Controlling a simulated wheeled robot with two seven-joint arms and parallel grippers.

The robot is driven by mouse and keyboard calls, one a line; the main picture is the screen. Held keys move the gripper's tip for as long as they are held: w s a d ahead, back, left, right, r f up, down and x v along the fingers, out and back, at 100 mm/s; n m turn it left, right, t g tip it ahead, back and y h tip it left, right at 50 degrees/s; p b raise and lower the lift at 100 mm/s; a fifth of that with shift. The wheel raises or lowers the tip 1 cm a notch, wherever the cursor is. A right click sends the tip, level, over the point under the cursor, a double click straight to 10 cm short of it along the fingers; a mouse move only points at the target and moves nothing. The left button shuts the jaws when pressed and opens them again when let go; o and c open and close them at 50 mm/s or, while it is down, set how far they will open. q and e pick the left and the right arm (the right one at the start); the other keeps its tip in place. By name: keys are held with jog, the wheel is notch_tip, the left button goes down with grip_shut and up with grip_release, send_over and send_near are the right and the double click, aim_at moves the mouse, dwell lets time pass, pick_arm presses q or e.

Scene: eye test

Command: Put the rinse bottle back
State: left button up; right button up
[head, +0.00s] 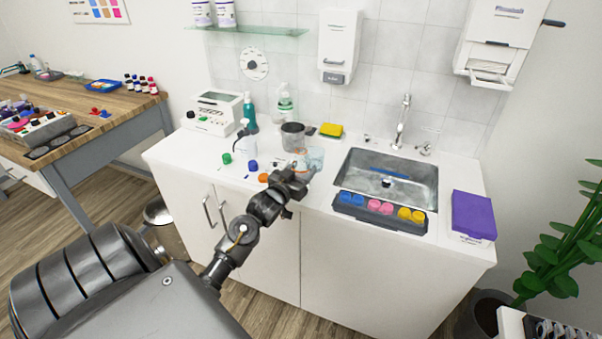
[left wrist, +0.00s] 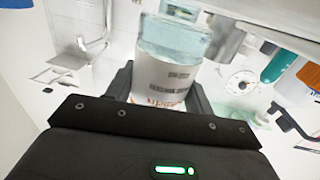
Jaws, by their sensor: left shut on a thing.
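My left gripper (head: 297,178) is shut on a pale blue, see-through bottle (head: 315,157) at the front of the white counter (head: 325,200), left of the sink. I take it to be the rinse bottle. In the left wrist view the bottle (left wrist: 163,76) sits between the two dark jaws, with a white printed label and a clear bluish end. The jaws and wrist partly hide it in the head view. I cannot tell whether it touches the counter. My right gripper is not in view.
A grey cup (head: 292,137) stands close behind the bottle. Green (head: 227,158), blue (head: 252,165) and orange (head: 263,178) caps lie to the left. The sink (head: 386,178), a tray of coloured cups (head: 380,224) and a purple-topped box (head: 474,213) are to the right.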

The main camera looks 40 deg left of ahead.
pick_arm(q)
jog(key=shift+f, duration=0.6)
jog(key=shift+f, duration=0.15)
jog(key=o, duration=1)
jog(key=shift+o, duration=0.2)
jog(key=b+v, duration=0.1)
jog(key=v, duration=1.1)
jog(key=shift+r+b, duration=0.2)
jog(key=shift+b, duration=0.1)
